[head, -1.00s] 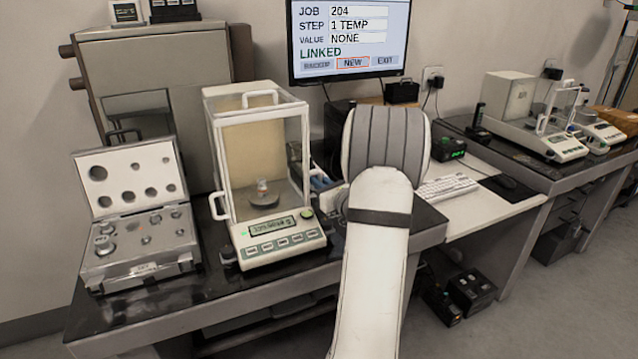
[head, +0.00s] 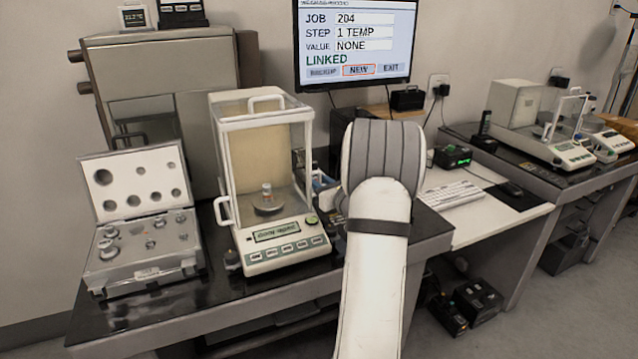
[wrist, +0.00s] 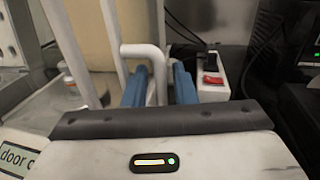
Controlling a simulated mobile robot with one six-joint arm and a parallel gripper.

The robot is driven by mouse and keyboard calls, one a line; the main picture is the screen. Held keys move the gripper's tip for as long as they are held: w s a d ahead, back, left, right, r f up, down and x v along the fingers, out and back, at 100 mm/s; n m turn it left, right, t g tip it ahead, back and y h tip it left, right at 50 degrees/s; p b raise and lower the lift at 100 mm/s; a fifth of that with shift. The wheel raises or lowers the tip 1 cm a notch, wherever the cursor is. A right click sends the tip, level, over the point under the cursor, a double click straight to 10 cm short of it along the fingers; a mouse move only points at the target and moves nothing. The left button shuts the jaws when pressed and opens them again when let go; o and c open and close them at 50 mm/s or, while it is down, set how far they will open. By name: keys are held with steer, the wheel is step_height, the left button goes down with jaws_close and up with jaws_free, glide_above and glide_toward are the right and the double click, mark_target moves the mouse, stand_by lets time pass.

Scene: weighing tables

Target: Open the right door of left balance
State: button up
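In the wrist view, a white looped handle (wrist: 160,72) stands at the door's side. My gripper (wrist: 160,86) is open, with two blue fingers. One upright bar of the handle lies between them, with narrow gaps visible. In the head view my gripper (head: 322,184) is mostly hidden behind my wrist.
A case of weights (head: 145,245) lies open left of the balance. A white box with a red switch (wrist: 212,80) stands just beyond the right finger. A monitor (head: 355,45), keyboard (head: 452,195) and another balance (head: 545,145) are to the right.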

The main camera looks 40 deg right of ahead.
steer(key=s, duration=0.7)
steer(key=shift+s+a, duration=0.15)
steer(key=shift+s, duration=0.25)
